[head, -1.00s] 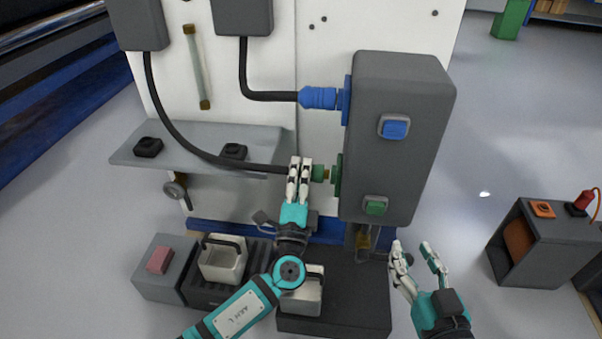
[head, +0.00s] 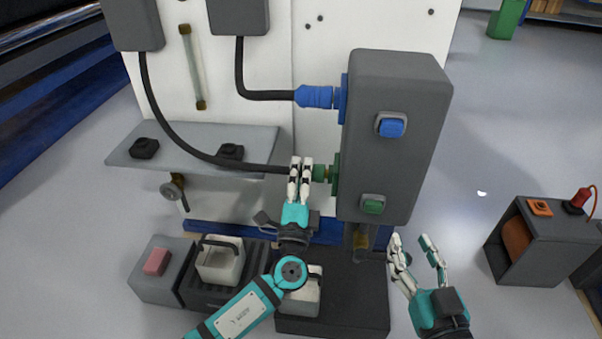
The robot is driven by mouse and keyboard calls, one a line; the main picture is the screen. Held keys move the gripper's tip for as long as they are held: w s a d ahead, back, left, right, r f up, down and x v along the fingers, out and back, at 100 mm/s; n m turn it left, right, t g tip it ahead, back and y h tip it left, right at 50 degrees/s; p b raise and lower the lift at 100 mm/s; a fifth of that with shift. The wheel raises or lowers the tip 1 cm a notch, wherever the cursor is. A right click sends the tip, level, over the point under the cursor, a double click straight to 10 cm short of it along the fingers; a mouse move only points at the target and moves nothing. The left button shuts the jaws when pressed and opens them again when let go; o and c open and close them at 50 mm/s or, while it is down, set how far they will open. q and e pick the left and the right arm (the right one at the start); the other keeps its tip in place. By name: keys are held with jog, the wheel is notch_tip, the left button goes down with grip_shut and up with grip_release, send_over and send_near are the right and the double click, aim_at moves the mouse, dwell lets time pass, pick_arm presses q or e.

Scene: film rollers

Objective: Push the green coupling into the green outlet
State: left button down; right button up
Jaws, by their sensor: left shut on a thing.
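The green coupling (head: 319,173) is on the end of a black cable, level with the green outlet (head: 336,175) on the left side of the grey box (head: 395,140). My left gripper (head: 301,165) is shut on the coupling and hides much of it. The coupling's front end is at the outlet; I cannot tell how deep it sits. My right gripper (head: 413,242) is open and empty, below and right of the grey box.
A blue coupling (head: 316,97) is in the blue outlet above. The box face has a blue button (head: 391,127) and a green button (head: 373,206). A grey shelf (head: 190,142) is at left. Bins (head: 219,261) stand below. A dark cabinet (head: 540,245) stands at right.

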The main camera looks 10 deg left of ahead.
pick_arm(q)
jog(key=shift+d, duration=0.1)
pick_arm(e)
jog(key=shift+r, duration=0.3)
pick_arm(q)
jog(key=shift+d, duration=0.25)
pick_arm(e)
jog(key=shift+a+r+t, duration=0.15)
jog(key=shift+r+t, duration=0.55)
jog(key=shift+r, duration=0.05)
pick_arm(q)
jog(key=c, duration=0.8)
grip_release()
jog(key=shift+d, duration=0.1)
